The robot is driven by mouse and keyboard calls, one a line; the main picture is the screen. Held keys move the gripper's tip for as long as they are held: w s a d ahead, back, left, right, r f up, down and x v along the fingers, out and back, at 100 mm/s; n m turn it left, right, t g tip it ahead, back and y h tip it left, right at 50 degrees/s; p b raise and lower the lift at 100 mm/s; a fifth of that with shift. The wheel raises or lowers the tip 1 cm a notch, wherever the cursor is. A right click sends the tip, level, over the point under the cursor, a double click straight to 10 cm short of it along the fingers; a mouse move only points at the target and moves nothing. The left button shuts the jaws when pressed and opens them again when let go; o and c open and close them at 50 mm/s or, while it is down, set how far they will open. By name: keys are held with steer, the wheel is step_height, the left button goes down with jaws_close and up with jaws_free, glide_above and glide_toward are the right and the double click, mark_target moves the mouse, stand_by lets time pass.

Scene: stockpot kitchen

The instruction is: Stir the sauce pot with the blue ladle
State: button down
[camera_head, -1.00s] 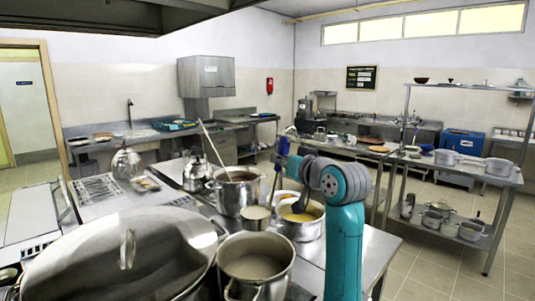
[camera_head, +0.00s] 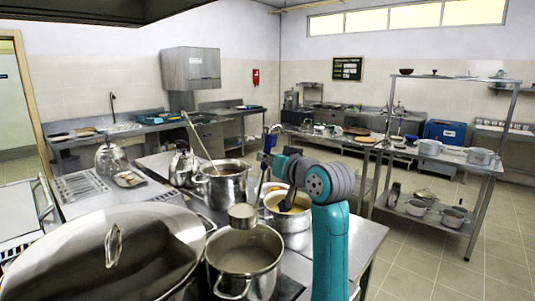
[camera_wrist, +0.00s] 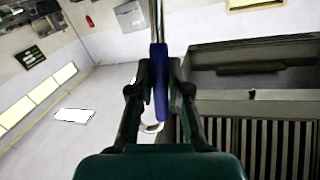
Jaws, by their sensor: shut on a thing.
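My gripper (camera_wrist: 155,85) is shut on the blue handle (camera_wrist: 160,100) of the ladle, centred in the wrist view. In the head view the blue handle (camera_head: 271,137) is up above the pots, and its thin steel stem (camera_head: 261,180) slants down between two pots. The stem's lower end runs towards a small steel cup (camera_head: 242,216); I cannot tell whether this is the ladle's bowl. A steel pot with yellow-orange contents (camera_head: 287,222) stands just right of the stem. A dark rod shows over that pot, partly hidden by my arm.
A pot of pale liquid (camera_head: 244,265) stands in front. A large lidded stockpot (camera_head: 110,260) fills the front left. Behind is a pot (camera_head: 222,188) with a long utensil leaning out. Kettles (camera_head: 112,160) stand left. A shelf rack (camera_head: 445,170) stands right, beyond open floor.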

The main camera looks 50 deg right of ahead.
steer(key=shift+a+f, duration=0.1)
steer(key=shift+f, duration=0.35)
steer(key=w+a+r+n, duration=0.3)
steer(key=a+n, duration=0.4)
steer(key=a, duration=0.3)
steer(key=w+a+f+n, duration=0.1)
steer(key=a+f+n, duration=0.3)
steer(key=a, duration=0.1)
steer(key=w+a+f+n+h, duration=0.1)
steer(key=w+a+f+n, duration=0.1)
steer(key=a+f+n, duration=0.2)
steer(key=w+a+f+n, duration=0.1)
steer(key=a+f+n, duration=0.3)
steer(key=a, duration=0.2)
steer(key=shift+w+a+f+t+h, duration=0.2)
steer(key=shift+a+t+h, duration=0.1)
steer(key=shift+a+h, duration=0.1)
steer(key=shift+w+a+f+n, duration=0.1)
steer(key=shift+a+f+n, duration=0.15)
steer(key=shift+f+n, duration=0.35)
steer(key=shift+a+f+n, duration=0.25)
steer(key=shift+f+n, duration=0.25)
steer(key=shift+f, duration=0.1)
stand_by(1.1)
